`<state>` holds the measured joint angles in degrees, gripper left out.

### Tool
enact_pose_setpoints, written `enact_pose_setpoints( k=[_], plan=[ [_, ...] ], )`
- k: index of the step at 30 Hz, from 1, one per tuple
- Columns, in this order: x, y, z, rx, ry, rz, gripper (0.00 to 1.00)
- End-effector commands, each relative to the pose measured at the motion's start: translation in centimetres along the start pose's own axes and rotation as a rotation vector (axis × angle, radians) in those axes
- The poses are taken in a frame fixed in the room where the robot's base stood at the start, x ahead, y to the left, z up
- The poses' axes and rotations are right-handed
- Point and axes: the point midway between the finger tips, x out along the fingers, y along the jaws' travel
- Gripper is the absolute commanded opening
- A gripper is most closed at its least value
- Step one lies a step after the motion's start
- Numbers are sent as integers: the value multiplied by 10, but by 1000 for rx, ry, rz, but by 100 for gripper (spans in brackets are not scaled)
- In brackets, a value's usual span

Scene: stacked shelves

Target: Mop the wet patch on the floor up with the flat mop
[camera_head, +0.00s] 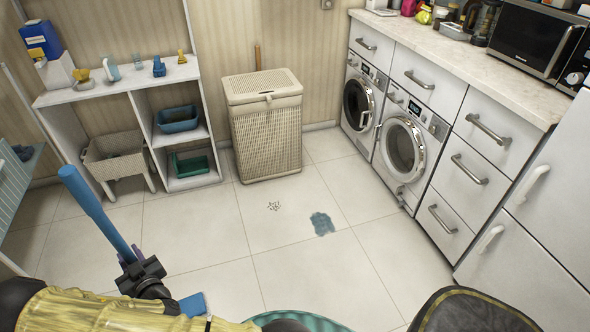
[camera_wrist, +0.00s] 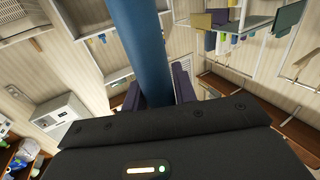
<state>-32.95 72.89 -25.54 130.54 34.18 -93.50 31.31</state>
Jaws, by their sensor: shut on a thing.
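The wet patch (camera_head: 321,223) is a small blue-grey blot on the pale floor tiles, in front of the washing machines. My gripper (camera_head: 135,262) is at the lower left of the head view, shut on the blue handle of the flat mop (camera_head: 95,208). The handle slants up to the left. In the wrist view the handle (camera_wrist: 142,50) runs up between the fingers of my gripper (camera_wrist: 158,88). A flat blue piece (camera_head: 193,305), perhaps the mop head, shows beside my arm, left of and nearer than the patch. My arm hides the lower handle.
A wicker hamper (camera_head: 266,130) stands at the back wall, white shelves (camera_head: 140,130) at left. Washing machines (camera_head: 403,150) and drawers line the right. A teal rim (camera_head: 300,320) and a dark container (camera_head: 470,312) are at the bottom. Middle floor is open.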

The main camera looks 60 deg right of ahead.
Motion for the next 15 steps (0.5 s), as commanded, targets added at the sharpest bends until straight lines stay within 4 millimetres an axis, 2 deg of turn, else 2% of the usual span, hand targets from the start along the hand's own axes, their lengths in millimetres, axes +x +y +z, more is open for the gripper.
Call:
enact_pose_setpoints(
  k=[3, 9, 15],
  plan=[
    [8, 1, 29, -7, 0, -69, 0],
    [11, 0, 71, 3, 0, -185, 0],
    [11, -2, 84, 14, 0, -227, 0]
  ],
)
